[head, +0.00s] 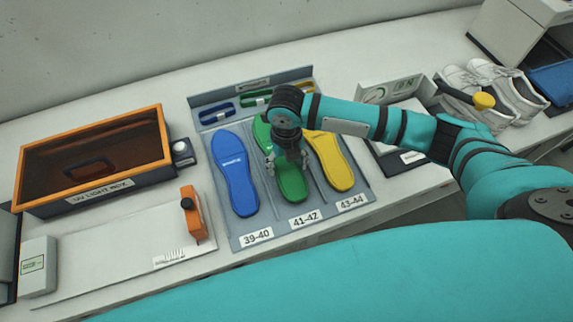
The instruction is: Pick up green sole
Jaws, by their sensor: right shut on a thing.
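The green sole (292,185) lies in the middle slot of a grey tray (240,230), above the label 41-42. My right gripper (287,163) points down over the middle of the green sole and is shut on it. The gripper and wrist hide part of the sole's middle and upper end. The sole appears to be still in its slot; I cannot tell whether it is lifted at all. My left gripper is not in view.
A blue sole (235,172) lies close on the left, and a yellow sole (330,162) close on the right. An orange-framed box (95,155) stands at the left. White shoes (485,88) stand at the right. A sliding measure with an orange block (192,215) lies front left.

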